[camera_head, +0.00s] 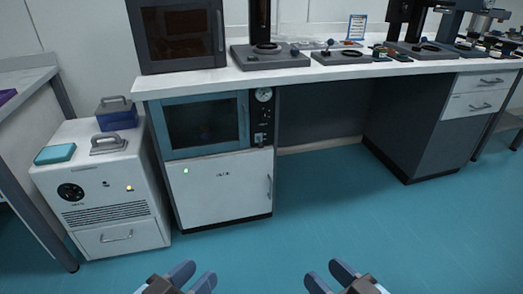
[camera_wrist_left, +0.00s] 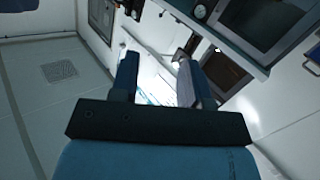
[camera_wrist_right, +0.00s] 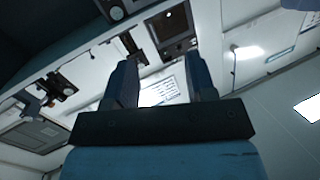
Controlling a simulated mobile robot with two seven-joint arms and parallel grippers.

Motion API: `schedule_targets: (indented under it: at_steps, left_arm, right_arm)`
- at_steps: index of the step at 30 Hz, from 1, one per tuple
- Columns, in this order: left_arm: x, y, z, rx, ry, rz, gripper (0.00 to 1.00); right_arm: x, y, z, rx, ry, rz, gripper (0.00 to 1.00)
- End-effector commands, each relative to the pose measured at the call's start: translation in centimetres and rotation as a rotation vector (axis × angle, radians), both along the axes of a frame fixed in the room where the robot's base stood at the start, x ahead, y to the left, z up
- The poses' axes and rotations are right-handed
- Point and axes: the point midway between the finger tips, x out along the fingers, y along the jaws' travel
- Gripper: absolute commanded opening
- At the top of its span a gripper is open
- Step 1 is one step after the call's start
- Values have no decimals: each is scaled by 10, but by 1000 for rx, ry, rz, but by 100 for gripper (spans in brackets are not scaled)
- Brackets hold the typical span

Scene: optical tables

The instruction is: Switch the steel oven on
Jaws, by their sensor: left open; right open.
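Under the left part of the bench is an oven with a blue-framed glass door (camera_head: 205,124). Its dark control panel (camera_head: 262,118), with a round gauge on top and small controls below, is right of the door. A second oven-like box with a grey frame and dark glass (camera_head: 180,35) stands on the bench above. I cannot tell for certain which is the steel oven. My left gripper (camera_head: 193,274) and right gripper (camera_head: 328,274) are open and empty at the bottom of the head view, apart from both boxes. The left (camera_wrist_left: 160,78) and right (camera_wrist_right: 160,80) wrist views show spread fingers.
A white cabinet (camera_head: 225,190) with a green light is under the lower oven. A white machine (camera_head: 112,205) with a dial stands to its left. Instruments with dark bases (camera_head: 270,58) line the white bench (camera_head: 340,73). The teal floor (camera_head: 330,215) ahead is clear.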

Motion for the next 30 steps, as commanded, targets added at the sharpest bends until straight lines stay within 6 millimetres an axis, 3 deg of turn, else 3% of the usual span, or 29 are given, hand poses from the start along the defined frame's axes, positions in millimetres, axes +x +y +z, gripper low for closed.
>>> schedule_targets:
  at_steps: [1,6,9,12,30]
  left_arm:
    - [0,0,4,-1,-2,2,43]
    - [-1,2,51,-70,-91,39,43]
    - [-3,3,76,-116,-155,63,43]
    - [-4,5,88,-146,-198,77,43]
    - [-5,5,88,-156,-215,82,43]
  right_arm:
    - [0,0,4,1,-2,-2,38]
    - [-1,-2,51,70,-91,-39,0]
    - [-3,-3,76,117,-156,-63,0]
    - [-5,-5,88,146,-198,-77,0]
    - [-5,-5,88,156,-215,-81,0]
